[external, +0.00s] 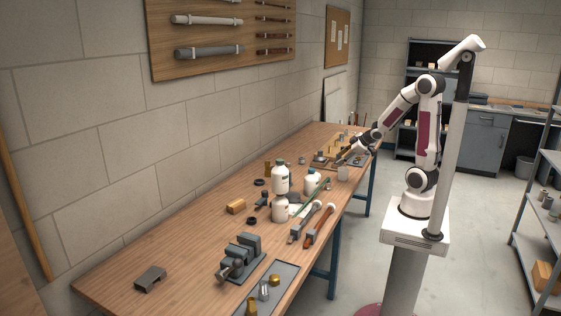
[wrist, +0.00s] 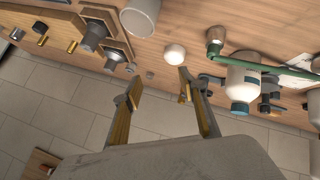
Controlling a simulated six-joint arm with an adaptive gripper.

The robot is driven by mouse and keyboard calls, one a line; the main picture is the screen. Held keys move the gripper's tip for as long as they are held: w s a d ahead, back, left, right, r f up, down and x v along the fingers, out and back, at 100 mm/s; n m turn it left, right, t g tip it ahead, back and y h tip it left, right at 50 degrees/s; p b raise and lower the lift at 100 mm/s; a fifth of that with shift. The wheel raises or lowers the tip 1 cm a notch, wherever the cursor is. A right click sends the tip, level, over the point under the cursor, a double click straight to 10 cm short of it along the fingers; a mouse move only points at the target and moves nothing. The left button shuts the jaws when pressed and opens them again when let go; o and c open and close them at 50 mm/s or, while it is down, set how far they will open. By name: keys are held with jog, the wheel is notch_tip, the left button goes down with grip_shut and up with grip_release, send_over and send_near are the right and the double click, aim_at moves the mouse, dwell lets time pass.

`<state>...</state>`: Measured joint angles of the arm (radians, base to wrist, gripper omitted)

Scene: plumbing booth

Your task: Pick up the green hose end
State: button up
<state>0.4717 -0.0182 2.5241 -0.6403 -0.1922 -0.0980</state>
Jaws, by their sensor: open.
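The green hose (external: 313,196) lies on the workbench beside the white bottles in the external view. The green hose end (wrist: 214,47), with a pale brownish tip, is at upper right, to the right of my fingers. My gripper (wrist: 160,90) is open, with nothing between its two fingers. In the external view my gripper (external: 354,151) is over the far part of the bench, beyond the hose and apart from it.
White bottles (external: 280,178) stand close beside the hose. Wrenches (external: 318,224) lie near the bench's front edge. A grey cup (wrist: 140,17) and a small white round item (wrist: 174,54) are near my fingers. A vise (external: 241,257) sits at the near end.

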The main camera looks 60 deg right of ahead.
aim_at(328, 183)
jog(key=f+y, duration=0.1)
jog(key=f, duration=0.2)
jog(key=w+f+n+t+y, duration=0.1)
jog(key=f, duration=0.2)
jog(key=f+n+y, duration=0.1)
jog(key=f+y, duration=0.1)
jog(key=f, duration=0.1)
jog(key=shift+w+a+f+t, duration=0.15)
jog(key=shift+w+t, duration=0.1)
jog(key=shift+t, duration=0.15)
jog(key=shift+s+a+f+t+y, duration=0.3)
jog(key=shift+a+f+t+y, duration=0.1)
jog(key=shift+a+f+y, duration=0.25)
jog(key=shift+s+a+f+t+y, duration=0.35)
jog(key=shift+s+a+t+y, duration=0.2)
jog(key=shift+y, duration=0.2)
jog(key=shift+s+a+r+t+y, duration=0.15)
jog(key=shift+s+a+t+y, duration=0.4)
jog(key=shift+s+a+y, duration=0.15)
jog(key=shift+s+a+r+m+t+y, duration=0.15)
jog(key=shift+s+r+m+t+y, duration=0.15)
jog(key=shift+s+r+m+t, duration=0.15)
jog(key=shift+w+f, duration=0.1)
jog(key=shift+w, duration=0.05)
jog(key=shift+x, duration=1.25)
